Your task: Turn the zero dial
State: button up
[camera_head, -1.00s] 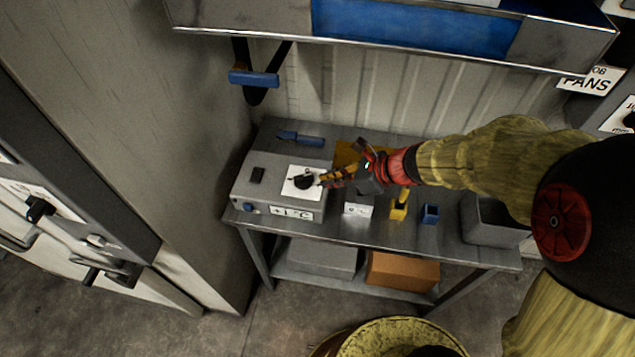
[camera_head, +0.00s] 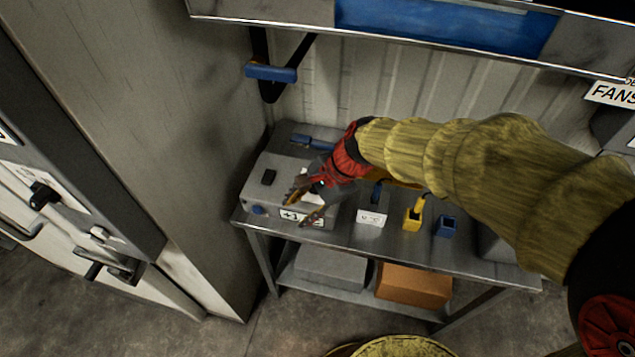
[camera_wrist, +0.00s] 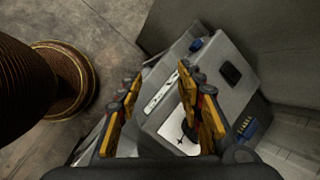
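The zero dial (camera_wrist: 186,128) is a black knob on a white plate on top of a grey box (camera_head: 263,196). In the wrist view it is partly hidden behind my right-hand finger; in the head view my gripper covers it. My gripper (camera_head: 299,212) is over the front of the box, its fingers spread and pointing toward the box's front edge. In the wrist view my gripper (camera_wrist: 158,76) is open with nothing between the fingertips. Contact with the box or dial cannot be told. The front readout (camera_head: 290,215), showing "+1", is partly covered.
The box also has a black switch (camera_head: 269,176) and a blue front button (camera_head: 259,210). A small white readout (camera_head: 371,217), yellow holder (camera_head: 412,218) and blue cup (camera_head: 445,226) stand to the right on the metal bench. A shelf (camera_head: 420,38) overhangs behind.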

jog(key=shift+o, duration=1.2)
jog(key=w+n, duration=0.1)
jog(key=n, duration=0.1)
jog(key=w+n+t+h, duration=0.1)
jog(key=n, duration=0.1)
jog(key=n+h, duration=0.1)
jog(key=n, duration=0.1)
jog(key=shift+w+d+r+n, duration=0.1)
jog(key=shift+w+r+n, duration=0.3)
jog(key=o, duration=0.3)
jog(key=w+d+r+n+t, duration=0.1)
jog(key=w+n, duration=0.1)
jog(key=w+d+n+t+h, duration=0.1)
jog(key=n, duration=0.1)
jog(key=w+d+r+n+h, duration=0.1)
jog(key=w+n, duration=0.1)
jog(key=shift+w+d+r+t, duration=0.35)
jog(key=shift+t, duration=0.05)
jog(key=shift+n, duration=0.9)
jog(key=b+x, duration=0.3)
jog(key=x, duration=0.5)
jog(key=shift+w+d+r, duration=0.1)
jog(key=shift+w+d, duration=0.05)
jog(key=shift+d, duration=0.05)
jog(key=shift+c, duration=1)
jog(key=c, duration=1)
